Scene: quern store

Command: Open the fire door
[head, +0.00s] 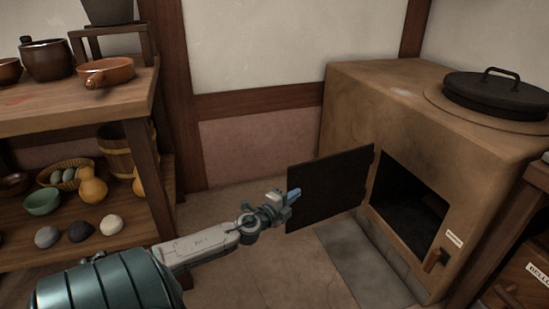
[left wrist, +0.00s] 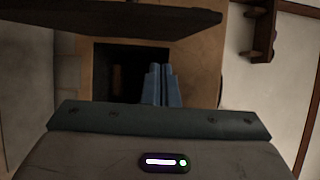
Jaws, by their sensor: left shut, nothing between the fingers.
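The fire door (head: 330,188) is a dark flat panel on the front of the clay stove (head: 350,95). It stands swung wide open, hinged at the left side of the dark firebox opening (head: 408,205). My left gripper (head: 292,195) is shut and empty, at the door's free left edge in the head view; I cannot tell whether it touches. In the left wrist view the blue fingertips (left wrist: 161,85) are together in front of the opening (left wrist: 115,70), and the door (left wrist: 110,20) crosses the top. My right gripper is not in view.
A wooden shelf (head: 75,118) with pots, bowls and gourds stands at the left. A black lid (head: 497,92) sits on the stove. A wooden latch piece (head: 436,260) is right of the opening. The floor (head: 235,270) before the stove is mostly clear.

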